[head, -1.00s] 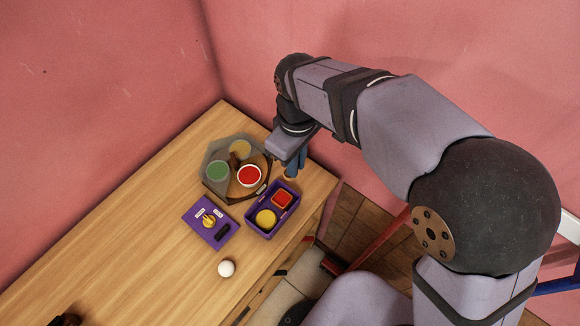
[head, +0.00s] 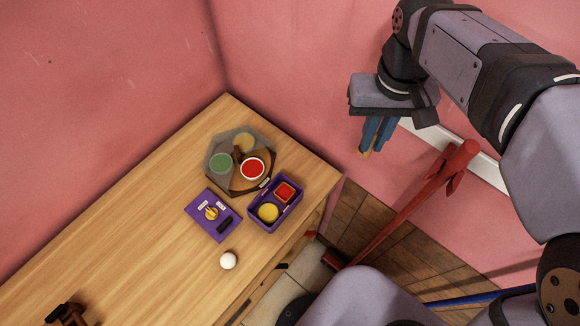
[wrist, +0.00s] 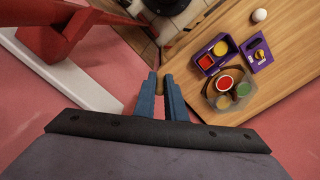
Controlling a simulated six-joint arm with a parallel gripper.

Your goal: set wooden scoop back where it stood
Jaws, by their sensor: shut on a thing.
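My gripper (head: 368,150) hangs right of the table, past its right corner and clear of the tabletop. Its blue fingers are shut on a small tan piece, which I take to be the wooden scoop (head: 365,154). Only a bit of it shows between the fingertips, also in the wrist view (wrist: 159,81); its shape is mostly hidden.
A purple box (head: 297,207) with red and yellow items stands beside a purple panel (head: 222,231) with a yellow knob. A white ball (head: 228,260) lies nearer. A red post (head: 410,205) slants below my gripper. The table's left part is mostly clear.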

